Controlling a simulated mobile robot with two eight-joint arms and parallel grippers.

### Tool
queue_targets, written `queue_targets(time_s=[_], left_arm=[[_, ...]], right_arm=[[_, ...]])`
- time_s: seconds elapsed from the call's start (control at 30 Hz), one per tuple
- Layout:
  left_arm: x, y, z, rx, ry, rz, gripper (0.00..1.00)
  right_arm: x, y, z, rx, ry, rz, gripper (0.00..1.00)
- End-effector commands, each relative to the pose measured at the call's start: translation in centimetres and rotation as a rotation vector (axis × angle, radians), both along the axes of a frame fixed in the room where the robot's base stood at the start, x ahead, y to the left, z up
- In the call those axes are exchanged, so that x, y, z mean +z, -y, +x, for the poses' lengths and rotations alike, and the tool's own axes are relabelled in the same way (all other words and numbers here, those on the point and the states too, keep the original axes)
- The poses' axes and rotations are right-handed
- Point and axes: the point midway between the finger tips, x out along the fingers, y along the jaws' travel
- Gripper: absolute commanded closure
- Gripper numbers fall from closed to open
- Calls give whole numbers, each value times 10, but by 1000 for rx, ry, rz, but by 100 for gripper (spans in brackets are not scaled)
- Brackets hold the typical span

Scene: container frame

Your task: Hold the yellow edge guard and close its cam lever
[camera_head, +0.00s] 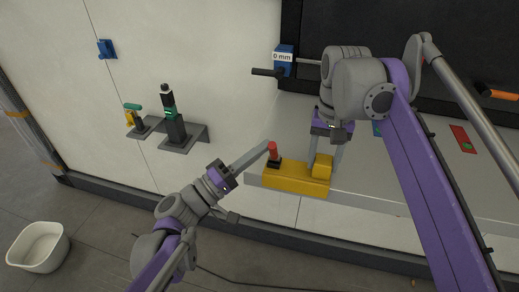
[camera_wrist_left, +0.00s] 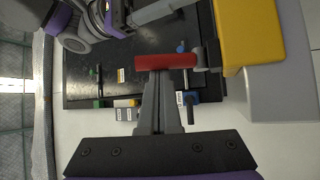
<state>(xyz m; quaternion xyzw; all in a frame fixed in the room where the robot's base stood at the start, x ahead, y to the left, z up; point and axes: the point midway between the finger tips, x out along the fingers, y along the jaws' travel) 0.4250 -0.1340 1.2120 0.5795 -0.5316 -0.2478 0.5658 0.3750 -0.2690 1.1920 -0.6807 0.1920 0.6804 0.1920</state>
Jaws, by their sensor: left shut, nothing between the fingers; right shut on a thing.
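The yellow edge guard (camera_head: 288,180) sits at the front edge of the grey ledge in the head view, and part of it shows in the left wrist view (camera_wrist_left: 248,35). Its red cam lever (camera_head: 272,152) stands upright at the guard's left end. My left gripper (camera_head: 268,147) is shut and empty, with its fingertips at the lever's upper part. In the left wrist view the lever (camera_wrist_left: 166,62) lies across the fingertips; whether they touch I cannot tell. My right gripper (camera_head: 325,160) points down and is shut on the yellow block at the guard's right end.
A blue box marked "0 mm" (camera_head: 284,57) with a black handle is mounted behind. A wall shelf (camera_head: 185,139) holds small tools at the left. A white bin (camera_head: 38,246) stands on the floor. A red plate (camera_head: 463,139) lies on the ledge at the right.

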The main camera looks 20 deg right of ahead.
Motion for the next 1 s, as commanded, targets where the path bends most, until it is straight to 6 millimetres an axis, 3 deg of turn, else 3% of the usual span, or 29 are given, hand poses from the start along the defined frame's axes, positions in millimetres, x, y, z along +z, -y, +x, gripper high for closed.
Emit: queue_targets(time_s=[0.27, 0.37, 0.53, 0.8, 1.0], left_arm=[[1, 0, 1, -2, 0, 1, 100], [4, -1, 10, -1, 1, 1, 100], [17, -4, 41, 1, 1, 1, 100], [-9, -62, 19, 4, 1, 1, 100], [-19, -85, 11, 1, 0, 1, 100]], right_arm=[[0, -1, 1, 0, 2, 2, 100], [0, -1, 1, 0, 1, 2, 100], [0, 0, 0, 0, 1, 2, 100], [0, 0, 0, 0, 1, 0, 100], [0, 0, 0, 0, 1, 1, 100]])
